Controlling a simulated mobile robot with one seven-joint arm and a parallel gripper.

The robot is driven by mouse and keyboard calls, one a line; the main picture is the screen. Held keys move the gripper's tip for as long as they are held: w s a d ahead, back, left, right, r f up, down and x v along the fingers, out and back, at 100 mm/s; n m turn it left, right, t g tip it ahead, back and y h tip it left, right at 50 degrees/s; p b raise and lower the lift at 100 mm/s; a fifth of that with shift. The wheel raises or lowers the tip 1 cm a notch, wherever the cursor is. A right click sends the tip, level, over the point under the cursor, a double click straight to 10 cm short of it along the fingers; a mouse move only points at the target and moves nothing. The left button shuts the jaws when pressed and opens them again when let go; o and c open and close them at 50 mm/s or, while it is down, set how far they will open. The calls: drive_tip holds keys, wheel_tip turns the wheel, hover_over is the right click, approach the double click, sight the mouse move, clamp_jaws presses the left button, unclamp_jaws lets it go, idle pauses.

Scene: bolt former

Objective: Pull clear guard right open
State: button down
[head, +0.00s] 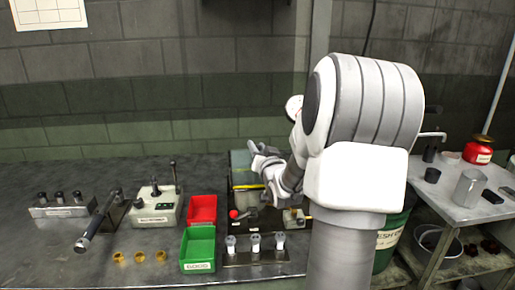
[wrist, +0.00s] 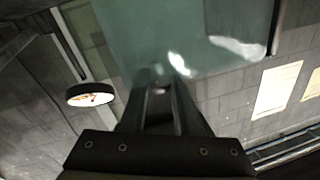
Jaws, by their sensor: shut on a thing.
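The clear guard (head: 240,163) is a greenish see-through panel on the machine at the back of the bench, partly hidden behind my arm. In the wrist view the guard (wrist: 190,35) fills the upper middle, with bright glints on it. My gripper (head: 262,165) is at the guard's right part in the head view. In the wrist view my gripper's fingers (wrist: 160,85) are close together at the guard's lower edge, shut on it. The exact grip spot is small and dark.
A red bin (head: 203,209) and a green bin (head: 199,250) stand left of the machine. A rack with white-topped pieces (head: 255,258) lies in front. A round dial gauge (wrist: 90,94) shows left of my fingers. A side table (head: 450,190) stands at the right.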

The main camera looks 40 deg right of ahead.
drive_tip(key=s+d, duration=0.4)
drive_tip(key=d, duration=0.2)
drive_tip(key=shift+d+p, duration=0.2)
drive_tip(key=shift+p, duration=0.1)
drive_tip(key=shift+w+r, duration=0.1)
drive_tip(key=c, duration=0.6)
unclamp_jaws()
drive_tip(key=shift+c, duration=0.2)
drive_tip(key=b+v, duration=0.2)
drive_tip(key=v, duration=1.5)
drive_tip(key=shift+s+b, duration=0.2)
drive_tip(key=shift+b, duration=0.1)
